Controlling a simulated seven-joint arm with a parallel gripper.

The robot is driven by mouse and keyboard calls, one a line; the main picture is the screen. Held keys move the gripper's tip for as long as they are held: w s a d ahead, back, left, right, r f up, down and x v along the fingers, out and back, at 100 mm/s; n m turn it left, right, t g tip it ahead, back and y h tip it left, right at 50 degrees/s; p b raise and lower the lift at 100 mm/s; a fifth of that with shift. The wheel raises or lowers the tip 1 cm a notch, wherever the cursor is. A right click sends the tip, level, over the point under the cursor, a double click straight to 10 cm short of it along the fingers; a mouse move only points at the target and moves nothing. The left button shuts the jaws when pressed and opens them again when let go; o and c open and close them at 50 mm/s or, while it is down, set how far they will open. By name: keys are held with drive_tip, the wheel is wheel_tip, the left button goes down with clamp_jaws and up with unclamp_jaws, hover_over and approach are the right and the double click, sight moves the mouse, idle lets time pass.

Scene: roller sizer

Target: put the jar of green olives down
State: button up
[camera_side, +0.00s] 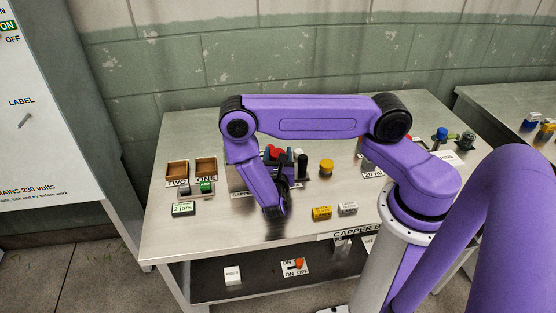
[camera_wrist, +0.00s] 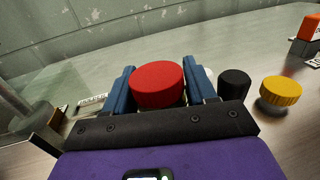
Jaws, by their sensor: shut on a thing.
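My gripper (camera_wrist: 158,90) is shut on a jar with a red lid (camera_wrist: 158,84). The blue fingers press on either side of it, and the lid faces the wrist camera. The jar's body and contents are hidden, so I cannot see olives in it. In the side view the red lid (camera_side: 273,152) shows behind my gripper (camera_side: 283,162), over the middle-left of the metal table (camera_side: 240,128). My wrist covers the jar's lower part, and I cannot tell whether its base touches the table.
A black upright cylinder (camera_wrist: 234,84) and a yellow-capped thing (camera_wrist: 281,93) stand close on the right. Yellow (camera_side: 322,213) and grey (camera_side: 347,208) blocks lie in front. Two wooden bins (camera_side: 177,169) and a "2 jars" display (camera_side: 183,208) are left.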

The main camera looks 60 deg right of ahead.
drive_tip(key=shift+f, duration=0.9)
drive_tip(key=shift+f, duration=0.15)
drive_tip(key=o, duration=1.1)
drive_tip(key=v, duration=0.7)
drive_tip(key=shift+s+a, duration=0.1)
drive_tip(key=shift+a, duration=0.2)
wheel_tip(320, 180, up, 8)
drive_tip(key=s+a+r+m+g+y, duration=0.3)
drive_tip(key=s+r+m+g+y, duration=0.5)
drive_tip(key=s, duration=0.5)
drive_tip(key=r+m+g, duration=0.1)
drive_tip(key=m, duration=0.1)
drive_tip(key=shift+m+y, duration=0.3)
drive_tip(key=shift+y, duration=0.1)
drive_tip(key=s+a+r+y, duration=0.1)
drive_tip(key=s+y, duration=0.1)
drive_tip(key=s+a+r+y, duration=0.1)
drive_tip(key=s+r+y, duration=0.1)
drive_tip(key=s+a+r+m+y, duration=0.1)
drive_tip(key=s+a+r+y, duration=0.1)
drive_tip(key=shift+s+y, duration=0.4)
